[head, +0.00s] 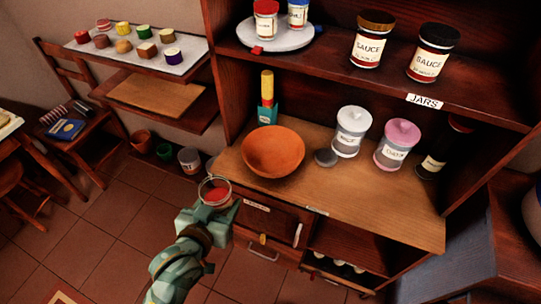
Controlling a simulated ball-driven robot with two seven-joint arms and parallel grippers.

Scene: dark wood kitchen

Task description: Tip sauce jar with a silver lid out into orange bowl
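The orange bowl (273,147) stands upright on the wooden counter; no sauce is visible inside it. My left gripper (212,205) comes up from below, in front of the counter's left front edge. It appears shut on a round glass jar (214,190) with a silvery rim and red contents, seen from above. The jar looks lidless and roughly upright, to the lower left of the bowl and apart from it. Its label and lower part are hidden. A grey disc (325,157), possibly a lid, lies right of the bowl. My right gripper is not in view.
Right of the bowl stand a white-lidded jar (351,131), a pink-lidded jar (396,144) and a dark bottle (442,150). A yellow and teal object (267,97) stands behind the bowl. Sauce jars (371,42) sit on the shelf above. The counter's front is clear.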

